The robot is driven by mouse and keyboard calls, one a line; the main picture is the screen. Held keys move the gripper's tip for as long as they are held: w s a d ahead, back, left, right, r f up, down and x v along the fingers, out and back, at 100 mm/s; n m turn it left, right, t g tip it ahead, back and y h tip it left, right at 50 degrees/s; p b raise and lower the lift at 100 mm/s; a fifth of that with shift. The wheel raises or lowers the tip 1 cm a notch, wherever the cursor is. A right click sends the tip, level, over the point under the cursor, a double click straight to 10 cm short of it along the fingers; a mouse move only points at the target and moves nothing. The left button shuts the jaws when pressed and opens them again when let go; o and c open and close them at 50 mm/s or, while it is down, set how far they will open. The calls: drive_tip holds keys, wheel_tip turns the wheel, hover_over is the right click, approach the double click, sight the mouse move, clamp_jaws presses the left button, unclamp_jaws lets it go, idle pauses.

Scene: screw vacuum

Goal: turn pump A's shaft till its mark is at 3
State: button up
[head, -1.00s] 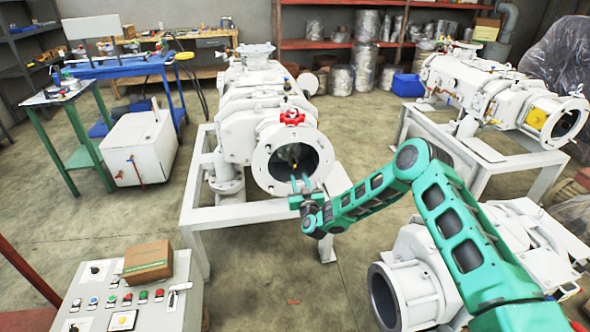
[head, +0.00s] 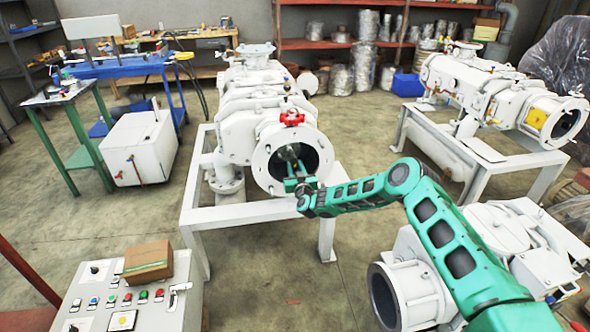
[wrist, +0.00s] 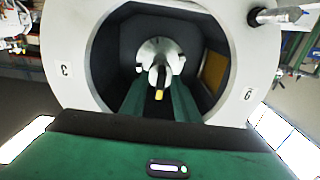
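Pump A appears to be the white pump (head: 240,125) at centre in the head view, though I see no letter on it. Its round flange (wrist: 70,45) surrounds a dark opening. Contact cannot be told.
The white stand (head: 250,210) carries the pump. Another pump (head: 400,295) stands low at front right, and a third (head: 490,90) at back right. A control panel (head: 130,300) is at front left. Open floor lies between.

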clamp_jaws()
drive_tip(key=shift+m, duration=0.3)
